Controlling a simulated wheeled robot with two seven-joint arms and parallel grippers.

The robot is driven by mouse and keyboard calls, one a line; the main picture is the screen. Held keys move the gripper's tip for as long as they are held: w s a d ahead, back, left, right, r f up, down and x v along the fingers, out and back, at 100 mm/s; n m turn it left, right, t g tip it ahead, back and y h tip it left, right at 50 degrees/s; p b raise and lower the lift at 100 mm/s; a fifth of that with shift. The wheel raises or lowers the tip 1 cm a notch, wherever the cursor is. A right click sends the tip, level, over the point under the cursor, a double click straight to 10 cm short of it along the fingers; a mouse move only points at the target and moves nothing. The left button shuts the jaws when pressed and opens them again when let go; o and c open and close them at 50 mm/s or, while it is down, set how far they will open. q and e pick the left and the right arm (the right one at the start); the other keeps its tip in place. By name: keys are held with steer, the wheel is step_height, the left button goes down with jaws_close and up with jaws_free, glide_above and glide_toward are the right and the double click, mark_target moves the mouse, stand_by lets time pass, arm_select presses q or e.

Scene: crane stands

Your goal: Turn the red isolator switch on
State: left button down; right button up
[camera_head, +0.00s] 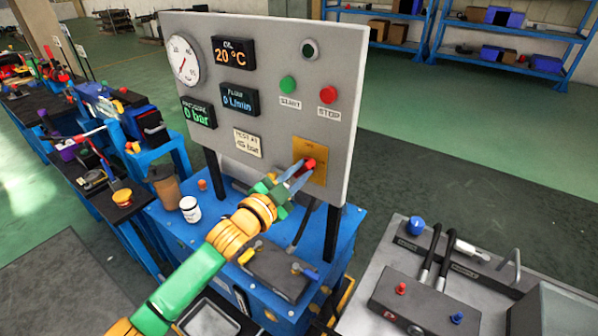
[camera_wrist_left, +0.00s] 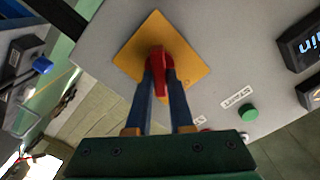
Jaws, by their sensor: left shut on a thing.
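The red isolator switch (camera_head: 310,163) sits on a yellow plate (camera_head: 316,150) at the lower right of the grey control panel (camera_head: 262,128). My left gripper (camera_head: 303,168) reaches up to the panel from the lower left and is shut on the red switch handle. In the left wrist view the red handle (camera_wrist_left: 158,60) lies between the blue fingertips (camera_wrist_left: 160,75), in front of the yellow plate (camera_wrist_left: 178,42). The fingers hide part of the handle, and I cannot read the plate's markings. My right gripper is not in view.
A green start button (camera_head: 288,84) and a red stop button (camera_head: 328,95) are above the switch. A blue bench (camera_head: 185,232) below carries a white jar (camera_head: 190,209) and a brown cup (camera_head: 166,185). A grey unit with hoses (camera_head: 425,300) stands at the right.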

arm_select(q)
steer(key=m, duration=0.5)
steer(key=shift+d+f+m, duration=0.1)
steer(key=shift+f+m, duration=0.05)
steer(key=shift+m, duration=0.15)
steer(key=shift+s+f+m+p, duration=0.15)
steer(key=shift+m+p, duration=0.3)
steer(key=shift+m, duration=1.75)
steer(key=c, duration=0.8)
jaws_free()
steer(key=v, duration=0.7)
steer(key=shift+b, duration=0.35)
